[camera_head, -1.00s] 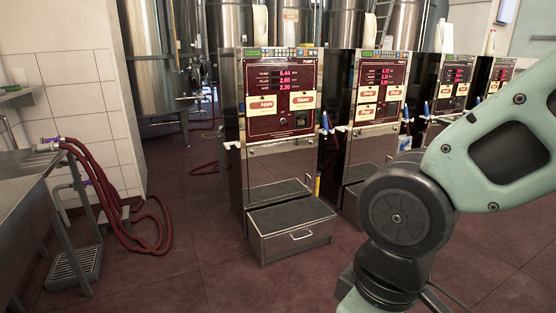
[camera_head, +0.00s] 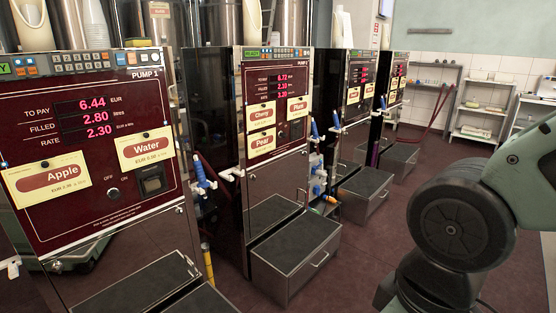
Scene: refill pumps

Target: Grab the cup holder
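No part can be surely told as the cup holder. A white stack that looks like cups (camera_head: 92,22) stands on top of the nearest pump, PUMP 1 (camera_head: 98,150), at the upper left, cut by the top edge. Another white upright object (camera_head: 253,24) stands on the second pump (camera_head: 277,110), and one more (camera_head: 343,29) on the third pump (camera_head: 360,85). My arm is folded at the lower right; its gripper is outside the frame. It is well apart from the pumps' tops in the picture.
Drawer-like steps (camera_head: 296,258) jut out at the pumps' feet. Blue-handled nozzles (camera_head: 201,172) hang on their sides. A yellow sponge (camera_head: 138,43) lies on PUMP 1. Shelves (camera_head: 482,118) stand at the back wall. The dark red floor (camera_head: 385,222) is open at centre right.

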